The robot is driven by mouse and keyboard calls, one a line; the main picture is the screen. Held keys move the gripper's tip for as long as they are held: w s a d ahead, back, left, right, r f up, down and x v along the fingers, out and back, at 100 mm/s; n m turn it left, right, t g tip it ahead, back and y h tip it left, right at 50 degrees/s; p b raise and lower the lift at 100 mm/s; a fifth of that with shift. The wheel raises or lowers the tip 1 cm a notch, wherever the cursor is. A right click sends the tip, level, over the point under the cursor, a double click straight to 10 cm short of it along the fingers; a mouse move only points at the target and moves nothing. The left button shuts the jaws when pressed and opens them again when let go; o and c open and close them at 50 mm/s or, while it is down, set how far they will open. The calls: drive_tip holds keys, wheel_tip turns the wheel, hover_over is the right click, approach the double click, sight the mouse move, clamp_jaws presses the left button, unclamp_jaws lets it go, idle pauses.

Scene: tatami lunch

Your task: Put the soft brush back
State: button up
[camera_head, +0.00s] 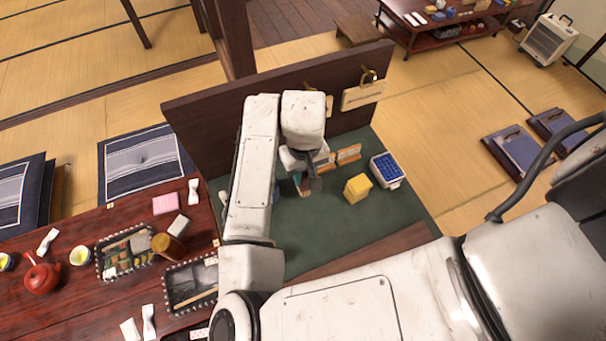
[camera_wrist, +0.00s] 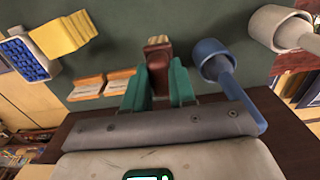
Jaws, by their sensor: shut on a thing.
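My gripper (camera_wrist: 157,90) has teal fingers shut on the soft brush, a reddish-brown body (camera_wrist: 158,62) with a pale tip at its far end in the wrist view. The brush is between the fingers over the green surface (camera_wrist: 120,30); I cannot tell whether its tip touches. Just right of the brush is a blue open-mouthed cup-shaped piece (camera_wrist: 213,52) with a long handle. A similar white piece (camera_wrist: 277,28) is farther right. In the head view my gripper (camera_head: 303,183) is small and partly hidden by my arm.
Left of the brush in the wrist view are two wooden stands (camera_wrist: 88,88) with pale cards, a yellow block (camera_wrist: 62,36) and a blue-filled white crate (camera_wrist: 24,60). In the head view a wooden panel (camera_head: 200,125) borders the green counter, and a laid table (camera_head: 75,225) stands left.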

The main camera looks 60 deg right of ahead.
drive_tip(key=shift+w+d+f, duration=0.25)
drive_tip(key=shift+d+f, duration=0.05)
drive_tip(key=shift+f, duration=0.2)
drive_tip(key=shift+w+f, duration=0.1)
drive_tip(key=shift+f, duration=1.5)
drive_tip(key=shift+f, duration=0.2)
drive_tip(key=o, duration=0.9)
drive_tip(key=shift+r, duration=0.1)
wheel_tip(320, 180, up, 12)
drive_tip(key=shift+r, duration=0.15)
